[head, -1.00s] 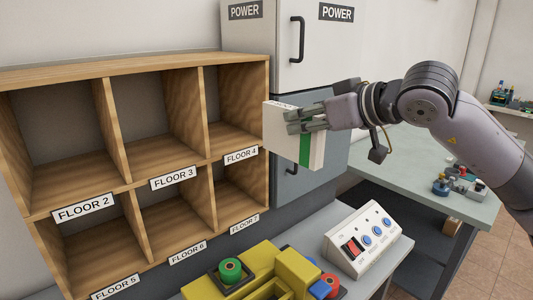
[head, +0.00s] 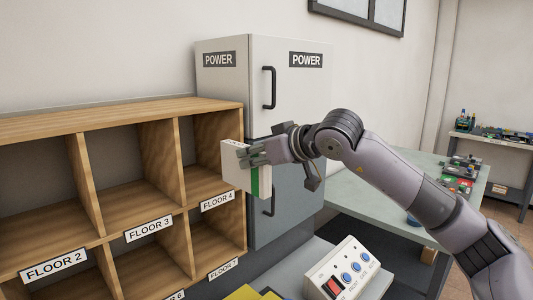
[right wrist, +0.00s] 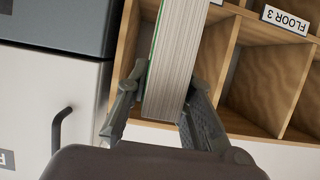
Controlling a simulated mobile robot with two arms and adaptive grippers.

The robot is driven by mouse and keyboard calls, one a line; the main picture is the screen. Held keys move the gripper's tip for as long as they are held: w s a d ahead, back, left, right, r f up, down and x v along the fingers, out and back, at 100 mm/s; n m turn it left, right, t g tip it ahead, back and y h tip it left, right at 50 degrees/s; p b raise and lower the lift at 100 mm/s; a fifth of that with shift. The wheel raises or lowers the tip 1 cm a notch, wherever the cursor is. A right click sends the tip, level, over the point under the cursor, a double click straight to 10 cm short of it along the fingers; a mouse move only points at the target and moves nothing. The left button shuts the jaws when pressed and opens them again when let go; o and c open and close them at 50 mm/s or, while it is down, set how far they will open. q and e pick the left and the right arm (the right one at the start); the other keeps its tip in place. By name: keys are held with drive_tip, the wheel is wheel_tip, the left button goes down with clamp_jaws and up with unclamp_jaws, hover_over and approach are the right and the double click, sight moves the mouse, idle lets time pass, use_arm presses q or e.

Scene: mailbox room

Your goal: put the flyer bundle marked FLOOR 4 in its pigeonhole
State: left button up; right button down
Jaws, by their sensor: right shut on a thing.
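The flyer bundle (head: 236,168) is a white block of paper with a green band, and no marking on it is readable. My right gripper (head: 252,156) is shut on it, holding it upright at the front of the FLOOR 4 pigeonhole (head: 203,182), near that opening's right edge. In the right wrist view the bundle (right wrist: 173,75) sits between the two fingers (right wrist: 160,108), its paper edges facing the camera. The FLOOR 4 label (head: 217,201) is visible just below and left of the bundle. My left gripper is not in view.
The wooden pigeonhole shelf (head: 120,106) stands at left, its visible compartments empty. A grey POWER cabinet (head: 290,100) with handles stands right beside it. A white button box (head: 345,270) sits on the grey surface below. A workbench (head: 360,195) is behind my arm.

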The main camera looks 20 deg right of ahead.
drive_tip(key=shift+w+a+f+p, duration=0.4)
drive_tip(key=shift+w+a+p, duration=0.75)
drive_tip(key=shift+w, duration=1.7)
drive_tip(key=shift+w+a+f+p, duration=0.45)
drive_tip(key=shift+w+a+p, duration=0.65)
drive_tip(key=shift+w, duration=1.75)
drive_tip(key=shift+w+a+f+p, duration=0.4)
drive_tip(key=shift+w+a+p, duration=0.75)
drive_tip(key=shift+w, duration=1.7)
drive_tip(key=shift+d+f, duration=0.3)
drive_tip(key=shift+f, duration=0.05)
drive_tip(key=c, duration=1.3)
unclamp_jaws()
drive_tip(key=shift+c, duration=0.2)
drive_tip(key=shift+f, duration=0.15)
